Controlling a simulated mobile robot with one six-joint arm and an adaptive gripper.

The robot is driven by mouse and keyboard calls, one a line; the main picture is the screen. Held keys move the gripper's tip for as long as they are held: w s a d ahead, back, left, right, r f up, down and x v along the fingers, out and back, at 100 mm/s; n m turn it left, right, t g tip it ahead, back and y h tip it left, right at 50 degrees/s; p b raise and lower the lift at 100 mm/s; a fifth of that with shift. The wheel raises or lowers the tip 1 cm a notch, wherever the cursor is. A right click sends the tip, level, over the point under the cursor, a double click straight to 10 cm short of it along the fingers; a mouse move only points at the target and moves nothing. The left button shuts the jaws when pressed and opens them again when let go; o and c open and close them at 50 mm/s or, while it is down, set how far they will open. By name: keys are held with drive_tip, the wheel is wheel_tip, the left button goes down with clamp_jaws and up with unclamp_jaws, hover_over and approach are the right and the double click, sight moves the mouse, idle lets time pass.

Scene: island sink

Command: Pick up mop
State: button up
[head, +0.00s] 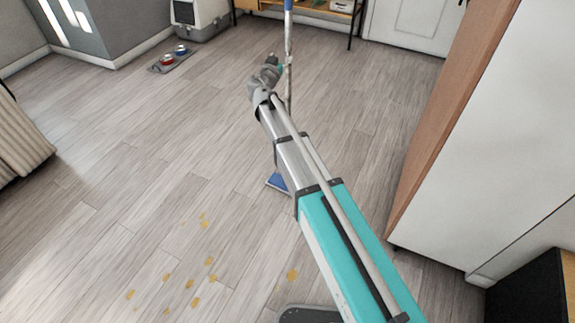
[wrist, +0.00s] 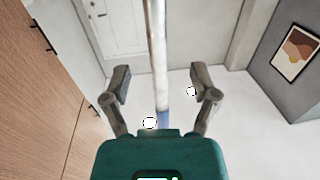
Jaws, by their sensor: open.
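The mop stands upright, with a thin pale and blue handle (head: 288,45) at the top centre of the head view. Its blue mop head (head: 277,182) rests on the floor, partly hidden behind my arm. My gripper (head: 270,66) is at the end of the extended arm, just left of the handle in the head view. In the wrist view my gripper (wrist: 160,82) is open, with one finger on each side of the mop handle (wrist: 158,45). Gaps show between the handle and both fingers. I cannot tell how deep the handle sits between them.
Yellow-brown spots (head: 195,280) mark the floor at lower left. A tray with pet bowls (head: 174,58) and a pet carrier (head: 200,14) are at the far left. A tall wood-sided white cabinet (head: 490,130) stands close on the right.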

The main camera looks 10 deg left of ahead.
sight(287, 50)
drive_tip(key=shift+x, duration=0.9)
drive_tip(key=shift+x, duration=2.7)
drive_tip(key=shift+s+d+r, duration=0.1)
drive_tip(key=shift+d+r, duration=0.05)
drive_tip(key=shift+r, duration=0.05)
clamp_jaws()
drive_tip(key=shift+r+p, duration=0.1)
drive_tip(key=shift+p, duration=0.2)
